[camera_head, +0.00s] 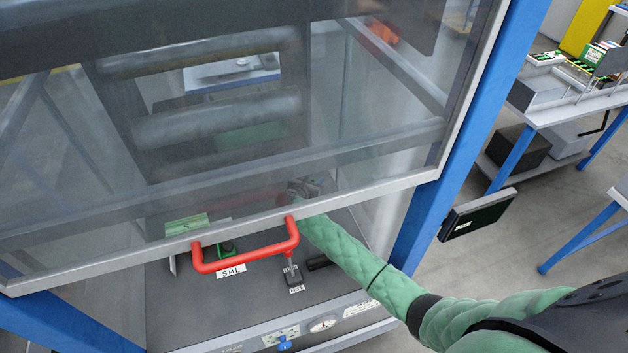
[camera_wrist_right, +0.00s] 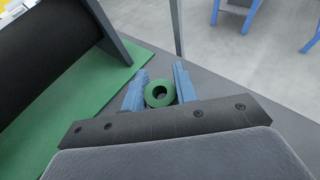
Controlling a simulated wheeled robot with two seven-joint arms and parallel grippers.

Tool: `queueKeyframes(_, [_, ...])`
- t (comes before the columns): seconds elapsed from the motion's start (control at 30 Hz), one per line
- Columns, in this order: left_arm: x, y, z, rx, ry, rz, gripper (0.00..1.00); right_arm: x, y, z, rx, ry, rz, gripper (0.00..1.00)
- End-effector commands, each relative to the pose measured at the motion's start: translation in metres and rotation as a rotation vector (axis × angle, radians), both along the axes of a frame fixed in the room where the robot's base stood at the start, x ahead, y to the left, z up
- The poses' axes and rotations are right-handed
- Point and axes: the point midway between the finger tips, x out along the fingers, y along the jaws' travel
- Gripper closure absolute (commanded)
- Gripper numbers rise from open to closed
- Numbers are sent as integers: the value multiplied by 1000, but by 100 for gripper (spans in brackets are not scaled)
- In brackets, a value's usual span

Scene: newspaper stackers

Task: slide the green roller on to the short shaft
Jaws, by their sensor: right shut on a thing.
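The green roller (camera_wrist_right: 160,94) shows in the right wrist view as a short green ring with a dark hole, its open end facing the camera. It sits between the two blue fingers of my right gripper (camera_wrist_right: 159,92), which is shut on it. In the head view my right arm reaches in behind the clear guard, and the right gripper (camera_head: 305,188) is dim through the panel; the roller cannot be made out there. I cannot pick out the short shaft in either view. My left gripper is not in view.
The clear guard (camera_head: 390,170) with a red handle (camera_head: 246,264) hangs over the grey deck (camera_head: 190,310). A small "SML" label (camera_head: 231,270) and a lever (camera_head: 291,274) are on the deck.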

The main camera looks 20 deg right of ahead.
Motion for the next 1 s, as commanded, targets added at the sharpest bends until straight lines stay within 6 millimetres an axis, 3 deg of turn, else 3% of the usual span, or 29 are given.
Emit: queueKeyframes(1.0, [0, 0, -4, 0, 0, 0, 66, 0, 0, -13, 0, 0, 0, 94])
